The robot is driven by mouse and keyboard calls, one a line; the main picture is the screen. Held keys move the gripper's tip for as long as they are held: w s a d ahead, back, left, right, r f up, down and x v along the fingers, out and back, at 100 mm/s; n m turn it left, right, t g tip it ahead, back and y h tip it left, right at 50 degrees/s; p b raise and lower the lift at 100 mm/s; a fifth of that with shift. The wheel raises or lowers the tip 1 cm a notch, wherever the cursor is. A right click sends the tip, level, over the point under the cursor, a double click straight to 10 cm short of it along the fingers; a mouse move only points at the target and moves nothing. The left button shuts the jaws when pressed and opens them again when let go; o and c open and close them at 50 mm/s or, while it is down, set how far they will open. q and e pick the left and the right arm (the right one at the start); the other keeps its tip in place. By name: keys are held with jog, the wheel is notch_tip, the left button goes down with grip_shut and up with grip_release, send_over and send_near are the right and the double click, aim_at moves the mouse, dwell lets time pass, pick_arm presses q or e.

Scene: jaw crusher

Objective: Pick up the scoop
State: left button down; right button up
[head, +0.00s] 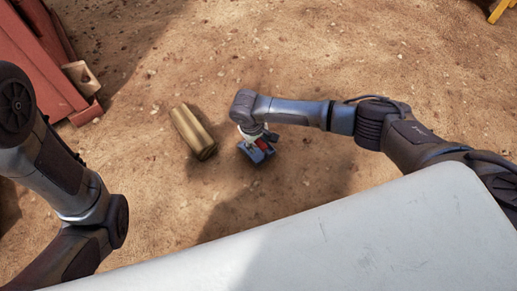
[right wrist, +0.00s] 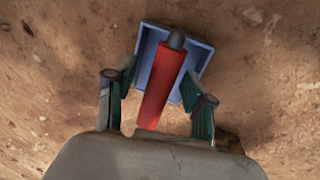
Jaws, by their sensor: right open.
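The scoop has a blue-grey pan and a red handle, and it lies on the dirt ground. In the head view its pan (head: 258,153) shows below my right gripper (head: 254,137), which partly hides the handle. In the right wrist view the red handle (right wrist: 163,88) runs between the two fingers of my right gripper (right wrist: 160,90), with the pan (right wrist: 146,50) beyond them. The fingers are open, one on each side of the handle, with gaps between. My left arm shows at the left of the head view, but its gripper is out of the frame.
A wooden log or beam (head: 193,131) lies on the ground just left of the scoop. A red metal structure (head: 37,55) stands at the upper left, with a tan block (head: 81,77) by it. Yellow bars (head: 500,9) show at the top right. Open dirt lies between.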

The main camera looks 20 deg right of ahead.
jog(key=shift+r, duration=0.1)
grip_shut()
